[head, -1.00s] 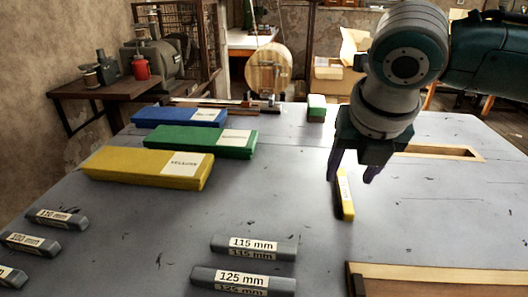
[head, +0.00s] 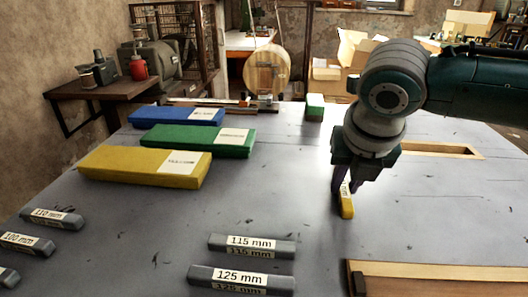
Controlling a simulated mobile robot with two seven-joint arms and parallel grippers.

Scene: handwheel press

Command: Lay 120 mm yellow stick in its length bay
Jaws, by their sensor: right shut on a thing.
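The yellow stick (head: 347,209) with a white label is at the right of the table. My right gripper (head: 349,190) is shut on it from above, with the fingers around its label end. The near end of the stick points toward me. I cannot tell whether the stick touches the table. Grey length blocks marked 115 mm (head: 251,246) and 125 mm (head: 240,279) lie at the front middle. Blocks marked 110 mm (head: 52,218) and 100 mm (head: 26,243) lie at the left. My left gripper is out of view.
Yellow (head: 145,168), green (head: 196,141) and blue (head: 178,116) labelled slabs lie at the back left. A green block (head: 315,107) stands at the far edge. A wood-edged tray (head: 440,271) is at the front right, and a wooden frame (head: 440,149) lies behind my right arm. The table's middle is clear.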

